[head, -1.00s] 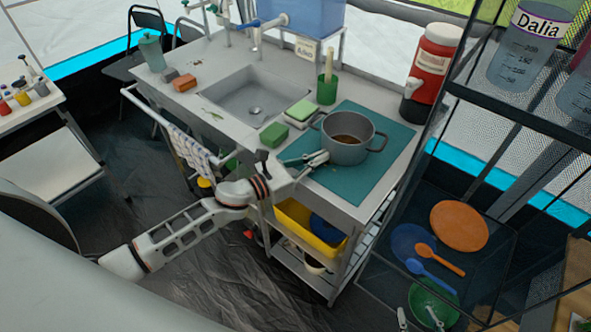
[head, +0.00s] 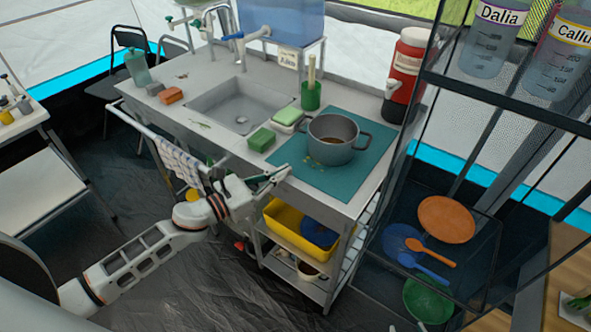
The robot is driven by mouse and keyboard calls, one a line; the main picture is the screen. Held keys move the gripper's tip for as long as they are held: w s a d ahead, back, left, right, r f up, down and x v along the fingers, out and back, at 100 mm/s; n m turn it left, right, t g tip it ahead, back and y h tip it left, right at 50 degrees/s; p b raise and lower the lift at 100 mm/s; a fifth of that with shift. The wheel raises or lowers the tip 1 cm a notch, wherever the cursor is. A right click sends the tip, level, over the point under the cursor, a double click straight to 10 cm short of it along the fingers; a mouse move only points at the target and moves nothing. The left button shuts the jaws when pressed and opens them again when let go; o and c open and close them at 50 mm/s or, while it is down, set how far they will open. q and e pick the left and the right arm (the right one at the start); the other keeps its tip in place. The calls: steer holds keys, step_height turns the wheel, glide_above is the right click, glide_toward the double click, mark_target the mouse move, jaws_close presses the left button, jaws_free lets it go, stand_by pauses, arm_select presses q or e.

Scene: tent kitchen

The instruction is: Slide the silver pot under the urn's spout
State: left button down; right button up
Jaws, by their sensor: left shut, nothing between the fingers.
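The silver pot (head: 331,151) stands upright on a teal mat (head: 338,184) on the counter, with brownish contents inside. The red and white urn (head: 407,70) stands at the counter's far right corner, behind and to the right of the pot. Its spout (head: 392,88) faces left towards the counter, and the pot is clear of it. My left gripper (head: 281,177) is shut and empty at the counter's front edge, left of the pot and apart from it. I do not see my right gripper.
A green sponge (head: 262,139), another on a white dish (head: 288,117) and a green cup (head: 311,96) stand left of the pot. The sink (head: 238,106) is further left. A dark rack (head: 490,105) stands at the right. The mat right of the pot is bare.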

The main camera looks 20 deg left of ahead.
mark_target(314, 147)
arm_select(q)
steer(key=s+a+r+n+b, duration=0.1)
steer(key=s+a+n+b, duration=0.25)
steer(key=n, duration=0.65)
steer(key=w+d+n, duration=0.2)
steer(key=w, duration=0.1)
steer(key=w+d+r+n, duration=0.1)
steer(key=w+d+n, duration=0.1)
steer(key=w+n, duration=0.1)
steer(key=w+d+n, duration=0.2)
steer(key=w, duration=0.1)
steer(key=shift+d+r+n+h, duration=0.3)
steer(key=shift+r, duration=0.05)
steer(key=shift+x, duration=0.8)
arm_select(e)
steer(key=shift+w+d+f, duration=0.1)
steer(key=shift+w+f, duration=0.1)
steer(key=shift+f, duration=1.45)
arm_select(q)
steer(key=shift+f, duration=0.1)
